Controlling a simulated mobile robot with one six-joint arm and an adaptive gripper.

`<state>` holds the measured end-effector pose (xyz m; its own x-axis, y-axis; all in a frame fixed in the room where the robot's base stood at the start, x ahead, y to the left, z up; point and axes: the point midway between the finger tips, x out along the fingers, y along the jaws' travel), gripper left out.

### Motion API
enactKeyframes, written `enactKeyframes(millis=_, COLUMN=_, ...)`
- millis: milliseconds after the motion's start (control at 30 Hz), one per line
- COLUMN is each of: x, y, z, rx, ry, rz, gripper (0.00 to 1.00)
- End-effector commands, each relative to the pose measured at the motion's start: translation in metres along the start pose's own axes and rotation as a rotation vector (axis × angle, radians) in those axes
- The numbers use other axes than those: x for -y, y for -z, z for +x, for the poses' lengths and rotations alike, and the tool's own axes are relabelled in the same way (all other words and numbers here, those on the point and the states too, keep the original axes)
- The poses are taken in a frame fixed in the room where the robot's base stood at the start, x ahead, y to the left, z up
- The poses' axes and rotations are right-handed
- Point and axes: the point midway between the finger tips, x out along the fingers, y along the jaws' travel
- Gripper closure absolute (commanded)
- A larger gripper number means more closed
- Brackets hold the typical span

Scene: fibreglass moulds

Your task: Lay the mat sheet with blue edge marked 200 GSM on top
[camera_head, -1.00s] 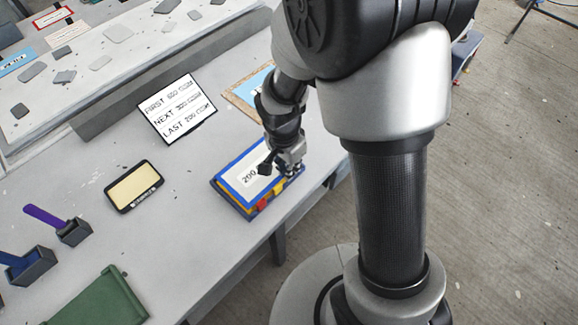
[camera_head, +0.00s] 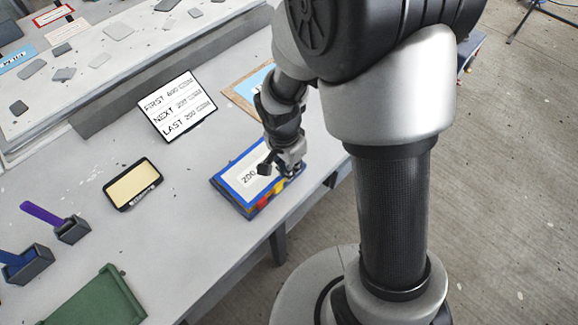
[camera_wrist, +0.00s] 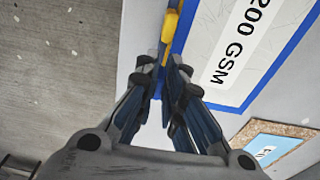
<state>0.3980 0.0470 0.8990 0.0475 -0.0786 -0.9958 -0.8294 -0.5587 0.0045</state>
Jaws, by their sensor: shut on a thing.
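The mat sheet with the blue edge (camera_head: 239,176) lies flat on top of a low stack near the table's front edge, its white label partly hidden by my gripper. The label reads 200 GSM in the wrist view (camera_wrist: 243,42). Red and yellow tabs (camera_head: 264,202) stick out along the stack's near side. My gripper (camera_head: 284,172) is at the sheet's near right edge. In the wrist view my fingers (camera_wrist: 163,70) are shut on a blue part at the sheet's edge, next to a yellow tab (camera_wrist: 169,27).
A sign (camera_head: 176,106) with lines FIRST, NEXT and LAST stands behind the stack. A framed board with a blue patch (camera_head: 243,92) is beside it. A cream pad in a black tray (camera_head: 132,184), holders with purple (camera_head: 72,230) and blue handles, and a green bin (camera_head: 100,302) are left.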

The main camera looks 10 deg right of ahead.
Motion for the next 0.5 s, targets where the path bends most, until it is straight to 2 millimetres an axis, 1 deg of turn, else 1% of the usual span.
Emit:
enactKeyframes(millis=333, x=0.0002, y=0.0002, z=0.0005, rx=0.0, ry=0.0, rz=0.0, gripper=1.0)
enactKeyframes(millis=500, x=0.0002, y=-0.0002, z=0.0047, rx=0.0, ry=0.0, rz=0.0, gripper=1.0)
